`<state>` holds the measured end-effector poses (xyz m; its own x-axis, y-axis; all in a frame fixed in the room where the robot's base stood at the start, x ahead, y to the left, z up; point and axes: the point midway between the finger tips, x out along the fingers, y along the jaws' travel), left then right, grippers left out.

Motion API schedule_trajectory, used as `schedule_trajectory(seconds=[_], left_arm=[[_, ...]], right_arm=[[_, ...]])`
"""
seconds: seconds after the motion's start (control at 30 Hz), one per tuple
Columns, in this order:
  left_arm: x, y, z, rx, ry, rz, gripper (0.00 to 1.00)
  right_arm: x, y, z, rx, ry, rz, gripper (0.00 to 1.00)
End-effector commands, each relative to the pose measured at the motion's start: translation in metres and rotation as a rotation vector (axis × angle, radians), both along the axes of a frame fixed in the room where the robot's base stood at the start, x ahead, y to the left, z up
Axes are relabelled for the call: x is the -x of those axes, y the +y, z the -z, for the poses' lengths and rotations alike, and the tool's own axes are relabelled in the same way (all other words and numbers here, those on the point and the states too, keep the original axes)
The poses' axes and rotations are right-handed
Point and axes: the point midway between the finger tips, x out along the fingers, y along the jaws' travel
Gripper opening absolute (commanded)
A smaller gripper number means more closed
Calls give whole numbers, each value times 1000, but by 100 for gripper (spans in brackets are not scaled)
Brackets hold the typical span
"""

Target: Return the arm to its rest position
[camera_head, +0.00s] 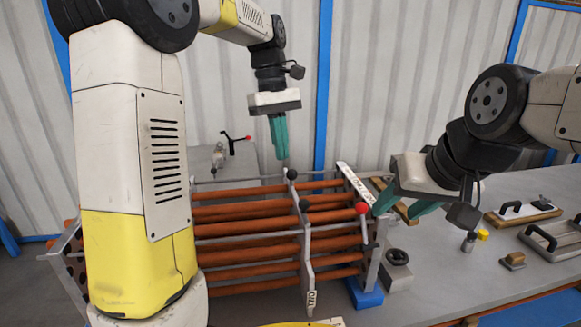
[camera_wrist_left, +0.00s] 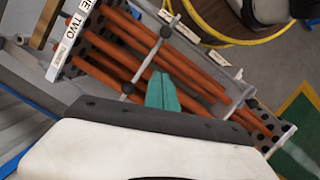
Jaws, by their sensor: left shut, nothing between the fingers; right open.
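My left gripper (camera_head: 279,138) has green fingers that are shut and empty. It points down above the far side of a rack of orange-brown tubes (camera_head: 245,249). In the left wrist view its fingertips (camera_wrist_left: 162,85) appear over the tubes, near a grey upright plate with dark knobs. My right gripper (camera_head: 397,203) is open at the right end of the rack, close to a red-knobbed lever (camera_head: 361,208). Nothing shows between its green fingers. Whether it touches the rack cannot be told. My left arm hides the left part of the rack.
The grey table (camera_head: 450,262) carries a dark ring-shaped part (camera_head: 397,257), a blue block (camera_head: 364,293), a yellow cap (camera_head: 483,235) and handled tools (camera_head: 524,211) at the right. A small clamp (camera_head: 234,143) stands behind the rack.

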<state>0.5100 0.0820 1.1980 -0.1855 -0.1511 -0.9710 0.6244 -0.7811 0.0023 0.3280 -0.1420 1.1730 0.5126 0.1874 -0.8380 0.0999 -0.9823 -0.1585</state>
Motion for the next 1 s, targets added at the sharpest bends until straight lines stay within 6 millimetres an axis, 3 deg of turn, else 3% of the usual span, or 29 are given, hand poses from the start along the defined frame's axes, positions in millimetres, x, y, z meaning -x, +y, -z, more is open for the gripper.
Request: schedule_trajectory(seconds=[0.17, 0.63, 0.77, 1.0], left_arm=[[-3, 2, -13, 0, -1, -1, 0], [5, 7, -19, 10, -32, 21, 0], [29, 18, -25, 37, -136, 96, 0], [96, 43, -23, 50, -429, 323, 0]], right_arm=[[0, 0, 0, 0, 0, 0, 50], [0, 0, 0, 0, 0, 0, 50], [0, 0, 0, 0, 0, 0, 50], [0, 0, 0, 0, 0, 0, 50]])
